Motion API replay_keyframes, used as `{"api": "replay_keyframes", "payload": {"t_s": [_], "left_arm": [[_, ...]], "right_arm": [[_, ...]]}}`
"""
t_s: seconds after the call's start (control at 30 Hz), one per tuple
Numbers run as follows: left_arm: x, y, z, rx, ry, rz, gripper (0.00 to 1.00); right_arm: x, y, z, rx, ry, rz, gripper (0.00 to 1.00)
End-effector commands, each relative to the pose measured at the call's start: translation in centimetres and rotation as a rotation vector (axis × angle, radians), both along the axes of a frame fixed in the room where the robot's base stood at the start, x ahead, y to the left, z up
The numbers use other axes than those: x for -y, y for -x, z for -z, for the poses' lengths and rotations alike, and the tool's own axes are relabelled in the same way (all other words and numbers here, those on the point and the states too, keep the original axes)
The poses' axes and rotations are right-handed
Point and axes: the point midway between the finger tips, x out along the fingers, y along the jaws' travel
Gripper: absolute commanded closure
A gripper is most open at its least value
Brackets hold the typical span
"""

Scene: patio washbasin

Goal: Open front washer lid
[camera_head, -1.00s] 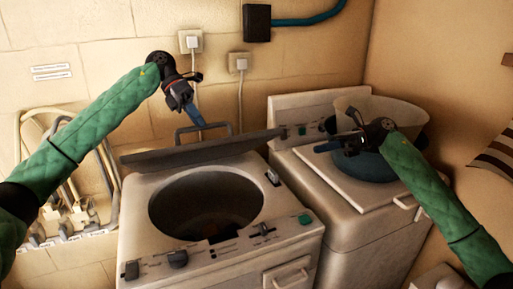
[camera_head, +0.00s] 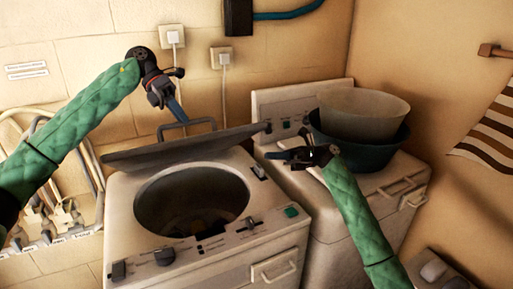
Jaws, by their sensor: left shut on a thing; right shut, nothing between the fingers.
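The front washer (camera_head: 140,215) is a beige top-loader with its round drum opening (camera_head: 190,205) uncovered. Its dark lid (camera_head: 170,153) is raised above the back of the opening and seen almost edge-on, with a grey loop handle (camera_head: 188,122) on its far side. My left gripper (camera_head: 176,108) is shut on this handle, its blue fingers pointing down; the exact contact is small and partly hidden. My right gripper (camera_head: 278,156) is shut and empty, to the right of the lid, over the near left part of the second washer's top.
A second washer (camera_head: 330,215) stands to the right, with a dark tub (camera_head: 370,153) and a beige tub (camera_head: 362,112) stacked on it. Pipes (camera_head: 75,160) run along the wall at the left. Plugs (camera_head: 173,37) and cords hang on the back wall. A striped cloth (camera_head: 490,130) hangs at the right.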

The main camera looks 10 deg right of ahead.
Motion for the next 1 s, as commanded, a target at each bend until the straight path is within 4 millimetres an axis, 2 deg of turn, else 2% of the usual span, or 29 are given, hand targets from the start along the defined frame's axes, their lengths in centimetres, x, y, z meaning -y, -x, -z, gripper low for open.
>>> {"api": "replay_keyframes", "payload": {"t_s": [0.57, 0.73, 1.0], "left_arm": [[-0.1, -0.1, 0.3, -0.002, -0.003, -0.004, 1.00], [-0.1, -0.1, 0.3, -0.002, -0.003, -0.004, 1.00], [-0.1, -0.1, 0.3, -0.002, -0.003, -0.004, 1.00]], "right_arm": [[-9.1, 1.6, -1.9, 0.001, -0.002, -0.002, 1.00], [-9.6, 0.3, -3.8, 0.002, -0.001, 0.000, 1.00], [-9.8, -0.6, -5.0, 0.000, 0.000, -0.001, 1.00]]}}
